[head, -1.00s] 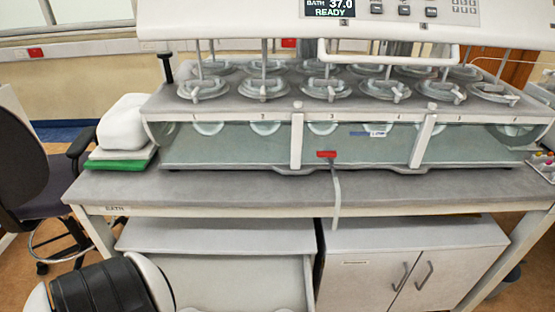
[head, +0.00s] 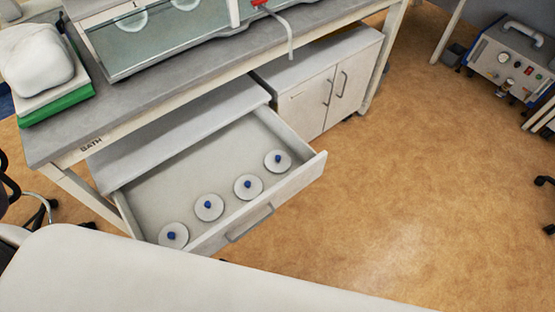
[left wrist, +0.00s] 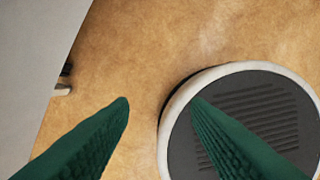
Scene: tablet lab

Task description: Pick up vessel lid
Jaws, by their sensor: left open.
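Several round pale vessel lids with blue knobs lie flat in an open drawer (head: 165,190) under the bench in the head view. One lid (head: 277,161) lies at the drawer's right end, two more (head: 248,187) (head: 209,207) lie in the middle, and another (head: 173,235) lies at the near left corner. My left gripper (left wrist: 160,100) shows in the left wrist view with two green fingers spread apart and nothing between them. Brown floor shows beyond its fingers, and no lid is in that view. Neither gripper shows in the head view.
The drawer front has a bar handle (head: 250,223). A closed cabinet (head: 325,97) stands right of the drawer. The bench (head: 140,95) carries the glass-sided bath (head: 165,40) above. A wheeled instrument (head: 510,60) stands at the far right. The floor (head: 410,170) between is clear.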

